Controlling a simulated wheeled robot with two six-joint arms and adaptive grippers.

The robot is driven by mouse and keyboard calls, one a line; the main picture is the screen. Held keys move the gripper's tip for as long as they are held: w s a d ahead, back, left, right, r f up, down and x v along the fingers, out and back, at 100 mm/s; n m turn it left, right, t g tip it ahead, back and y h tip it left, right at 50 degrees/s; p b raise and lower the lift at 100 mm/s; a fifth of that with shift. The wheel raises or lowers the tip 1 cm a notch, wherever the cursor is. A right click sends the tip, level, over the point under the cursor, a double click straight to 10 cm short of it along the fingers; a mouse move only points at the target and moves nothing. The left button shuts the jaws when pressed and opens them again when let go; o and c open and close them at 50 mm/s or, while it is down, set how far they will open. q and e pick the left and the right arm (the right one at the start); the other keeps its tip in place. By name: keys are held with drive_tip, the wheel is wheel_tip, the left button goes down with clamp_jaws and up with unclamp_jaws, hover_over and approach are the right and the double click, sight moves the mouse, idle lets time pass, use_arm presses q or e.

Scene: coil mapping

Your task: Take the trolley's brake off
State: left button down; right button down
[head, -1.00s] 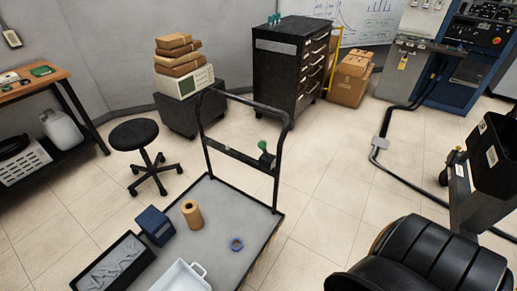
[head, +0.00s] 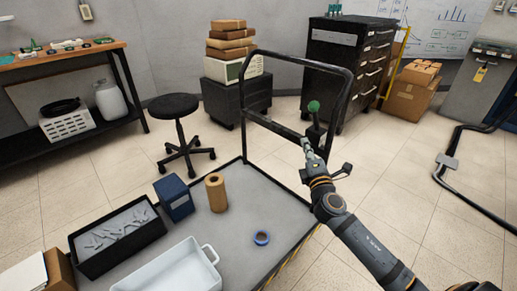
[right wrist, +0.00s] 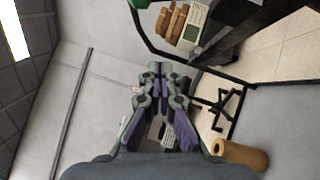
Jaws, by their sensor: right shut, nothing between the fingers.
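The trolley (head: 275,213) is a flat grey platform with a black tubular handle frame (head: 299,59) at its far end. A lever with a green knob (head: 314,106) stands upright on the frame's crossbar, at its right side. My right gripper (head: 307,146) is shut and empty, just below and in front of the knob. It appears apart from the lever, but the gap in depth is hard to judge. In the right wrist view the shut fingers (right wrist: 155,68) show in the middle, and a bit of the green knob (right wrist: 138,3) shows at the top edge. My left gripper is not in view.
On the trolley are a black tray of grey parts (head: 118,237), a blue box (head: 174,198), a brown roll (head: 216,192), blue tape (head: 261,238) and a white bin (head: 172,270). A stool (head: 175,107) and a drawer cabinet (head: 345,67) stand behind.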

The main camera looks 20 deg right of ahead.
sight(316, 117)
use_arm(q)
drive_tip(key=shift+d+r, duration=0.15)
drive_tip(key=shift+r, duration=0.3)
use_arm(e)
drive_tip(key=shift+s+a+r+n+t, duration=0.15)
drive_tip(key=shift+a+r, duration=0.1)
drive_tip(key=shift+r, duration=0.25)
drive_tip(key=shift+a+r+n+t, duration=0.15)
drive_tip(key=shift+a+r, duration=0.05)
drive_tip(key=shift+r, duration=0.3)
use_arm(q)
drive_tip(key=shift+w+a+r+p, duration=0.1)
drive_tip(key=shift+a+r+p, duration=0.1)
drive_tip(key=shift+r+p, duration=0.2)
use_arm(e)
drive_tip(key=w+d+r, duration=0.3)
drive_tip(key=w+d, duration=0.3)
drive_tip(key=w, duration=0.3)
drive_tip(key=shift+w+r, duration=0.15)
drive_tip(key=shift+r, duration=0.05)
